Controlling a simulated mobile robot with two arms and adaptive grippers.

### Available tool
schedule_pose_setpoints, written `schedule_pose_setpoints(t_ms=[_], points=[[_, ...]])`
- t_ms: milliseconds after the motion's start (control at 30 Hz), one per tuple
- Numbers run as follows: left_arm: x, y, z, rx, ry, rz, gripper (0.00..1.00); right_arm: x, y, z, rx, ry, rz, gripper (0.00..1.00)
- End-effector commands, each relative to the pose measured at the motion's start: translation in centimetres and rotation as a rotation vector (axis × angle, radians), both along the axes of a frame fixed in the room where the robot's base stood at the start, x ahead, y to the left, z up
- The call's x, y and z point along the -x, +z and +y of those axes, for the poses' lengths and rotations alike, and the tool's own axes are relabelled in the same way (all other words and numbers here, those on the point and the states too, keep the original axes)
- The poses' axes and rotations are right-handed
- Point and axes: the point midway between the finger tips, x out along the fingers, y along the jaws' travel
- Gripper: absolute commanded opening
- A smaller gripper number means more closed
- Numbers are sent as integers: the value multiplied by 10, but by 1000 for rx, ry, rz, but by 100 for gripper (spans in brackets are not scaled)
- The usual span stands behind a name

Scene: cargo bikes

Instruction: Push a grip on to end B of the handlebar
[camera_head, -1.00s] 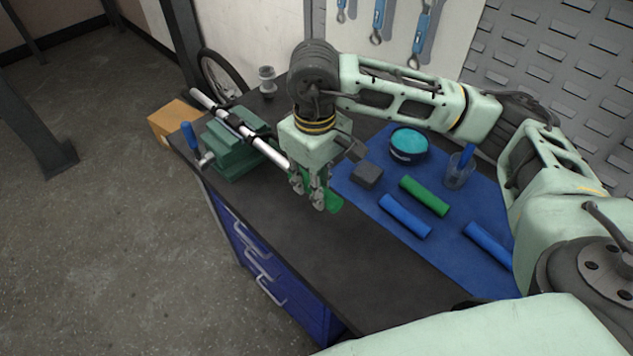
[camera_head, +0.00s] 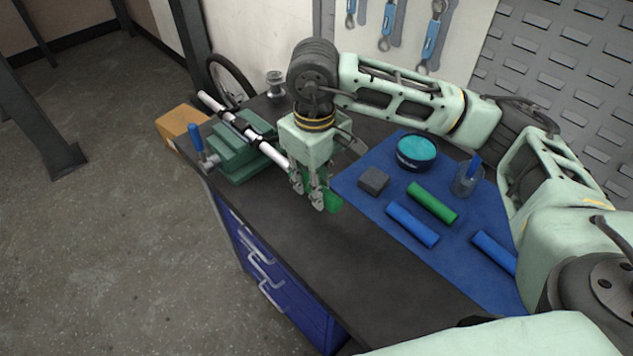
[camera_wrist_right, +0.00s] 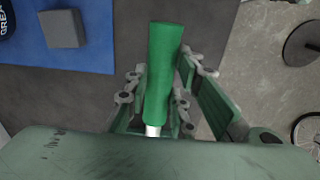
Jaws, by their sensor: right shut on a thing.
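The silver handlebar (camera_head: 268,149) is clamped in a green vise (camera_head: 237,165) on the bench's far left part. Its near end reaches my right gripper (camera_head: 308,196). The gripper is shut on a green grip (camera_head: 334,203), which sticks out past the fingers to the right. In the right wrist view the fingers (camera_wrist_right: 160,80) flank the green grip (camera_wrist_right: 164,50). A short silver piece of the handlebar (camera_wrist_right: 152,130) shows at the grip's lower end, in line with it. How far the bar goes inside is hidden. My left gripper is not in view.
A blue mat (camera_head: 372,205) holds a green grip (camera_head: 432,202), blue grips (camera_head: 412,225) (camera_head: 494,252), a grey block (camera_head: 373,180), a teal-topped tin (camera_head: 416,152) and a clear cup (camera_head: 466,182). A cardboard box (camera_head: 182,122) stands behind the vise. The dark benchtop (camera_head: 300,250) in front is clear.

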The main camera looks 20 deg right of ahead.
Motion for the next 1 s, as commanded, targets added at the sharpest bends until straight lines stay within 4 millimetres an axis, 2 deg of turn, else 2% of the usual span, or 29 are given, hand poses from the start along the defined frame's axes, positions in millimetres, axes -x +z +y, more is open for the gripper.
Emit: schedule_pose_setpoints(t_ms=[1000], points=[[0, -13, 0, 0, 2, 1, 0, -28, 0, 10, 0, 0, -1, 0]])
